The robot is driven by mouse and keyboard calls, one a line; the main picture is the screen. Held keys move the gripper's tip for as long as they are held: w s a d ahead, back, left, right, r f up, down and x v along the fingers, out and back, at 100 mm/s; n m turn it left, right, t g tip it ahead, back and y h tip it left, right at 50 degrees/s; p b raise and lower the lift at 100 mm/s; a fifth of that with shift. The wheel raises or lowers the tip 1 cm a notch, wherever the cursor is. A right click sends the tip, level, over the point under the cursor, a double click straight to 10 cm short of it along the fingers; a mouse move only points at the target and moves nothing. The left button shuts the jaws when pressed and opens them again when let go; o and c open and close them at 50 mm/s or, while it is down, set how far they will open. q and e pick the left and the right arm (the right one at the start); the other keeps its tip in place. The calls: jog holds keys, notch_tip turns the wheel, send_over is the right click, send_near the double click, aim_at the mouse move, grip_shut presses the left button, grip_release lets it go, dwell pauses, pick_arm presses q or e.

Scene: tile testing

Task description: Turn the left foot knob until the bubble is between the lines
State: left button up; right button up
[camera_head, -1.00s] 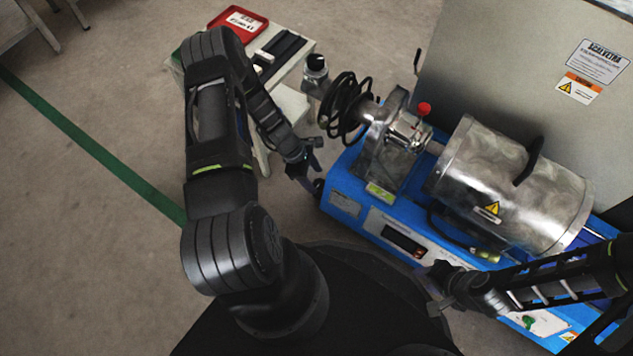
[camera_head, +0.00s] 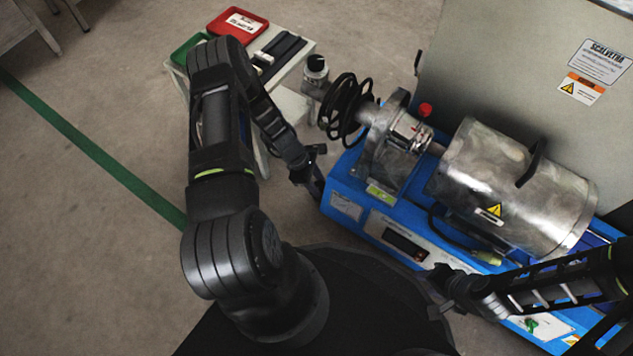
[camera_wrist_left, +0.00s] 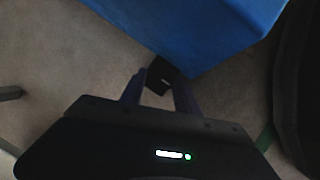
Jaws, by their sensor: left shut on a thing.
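The blue machine base (camera_head: 345,175) stands on the floor at the centre right; its blue side also shows in the left wrist view (camera_wrist_left: 205,30). The left foot knob (camera_wrist_left: 160,76) is a black piece under the base's corner, between the fingers. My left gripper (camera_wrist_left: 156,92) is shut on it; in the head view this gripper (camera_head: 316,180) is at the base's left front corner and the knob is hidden. My right gripper (camera_head: 436,280) is near the base's front edge; its jaws are too dark to read. I cannot make out the bubble or its lines.
A small table (camera_head: 290,105) with a red tray (camera_head: 238,24) and a green tray (camera_head: 188,52) stands behind my left arm.

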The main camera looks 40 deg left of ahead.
pick_arm(q)
grip_shut()
jog(key=shift+w+f+m+g+b, duration=0.2)
jog(key=shift+m+g+b, duration=0.3)
jog(key=shift+m, duration=0.5)
jog(key=shift+r+m+b, duration=0.1)
jog(key=shift+m+b, duration=0.4)
jog(key=shift+m, duration=0.5)
jog(key=shift+r, duration=0.1)
jog(key=o, duration=0.9)
grip_release()
jog(key=p+v, duration=0.3)
jog(key=v, duration=0.4)
jog(key=shift+a+r, duration=0.25)
jog(key=shift+r, duration=0.1)
